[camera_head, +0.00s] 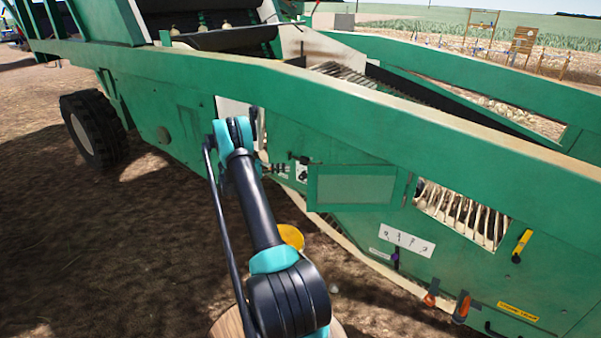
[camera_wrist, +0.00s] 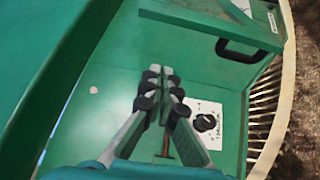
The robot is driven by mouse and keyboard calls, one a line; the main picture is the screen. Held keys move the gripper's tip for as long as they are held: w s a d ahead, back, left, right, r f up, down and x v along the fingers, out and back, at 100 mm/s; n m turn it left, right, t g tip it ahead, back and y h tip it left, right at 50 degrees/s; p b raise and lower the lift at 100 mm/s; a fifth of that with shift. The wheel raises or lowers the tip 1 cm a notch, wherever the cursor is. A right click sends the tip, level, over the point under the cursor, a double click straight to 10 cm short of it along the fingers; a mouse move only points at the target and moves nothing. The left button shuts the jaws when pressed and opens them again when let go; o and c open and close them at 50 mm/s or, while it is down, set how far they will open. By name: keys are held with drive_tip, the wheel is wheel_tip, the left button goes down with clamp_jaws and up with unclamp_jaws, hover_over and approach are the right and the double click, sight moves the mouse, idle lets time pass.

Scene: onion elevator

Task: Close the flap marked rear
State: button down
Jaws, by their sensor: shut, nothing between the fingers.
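A green framed flap (camera_head: 355,188) stands out from the machine's green side in the head view, swung open beside an uncovered opening with pale rods (camera_head: 460,213). I cannot read a "rear" mark on it. In the wrist view a green panel with a black handle (camera_wrist: 240,52) juts out at the upper right; I cannot tell whether it is the same flap. My gripper (camera_wrist: 160,75) is shut and empty, its black-padded fingers together in front of the green side panel, left of and apart from the handle. In the head view my arm largely hides the gripper.
A black knob on a white plate (camera_wrist: 205,122) lies right of the fingers. The machine's long green rail (camera_head: 330,105) runs above. Low on its side are a marked white plate (camera_head: 407,240) and a yellow handle (camera_head: 522,245). Open soil lies at the left.

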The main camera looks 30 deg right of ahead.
drive_tip(key=s+d, duration=0.5)
drive_tip(key=s, duration=0.2)
drive_tip(key=shift+s+d, duration=0.2)
drive_tip(key=shift+d, duration=0.2)
idle(0.3)
